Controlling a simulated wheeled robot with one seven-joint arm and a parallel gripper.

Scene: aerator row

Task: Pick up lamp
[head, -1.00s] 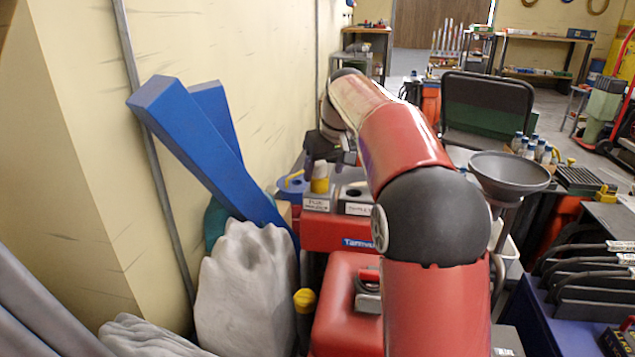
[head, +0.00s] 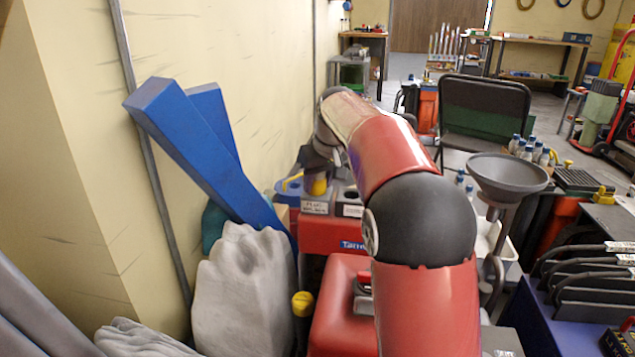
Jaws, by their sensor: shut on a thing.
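A small yellow cylinder (head: 317,185), which I take to be the lamp, stands upright at a grey labelled block (head: 315,207) on the red unit by the wall. My gripper (head: 317,168) points down over it and is shut on its upper part. The fingertips are small and dark here, and the gripper covers the top of the lamp. I cannot tell whether the lamp's base is clear of the block.
Another grey block with a dark hole (head: 350,196) is close on the right. Blue beams (head: 195,150) lean on the wall at left. A grey sack-like lump (head: 243,290), a yellow-capped item (head: 303,303) and a red can (head: 342,310) stand nearer. A grey funnel (head: 507,178) stands right.

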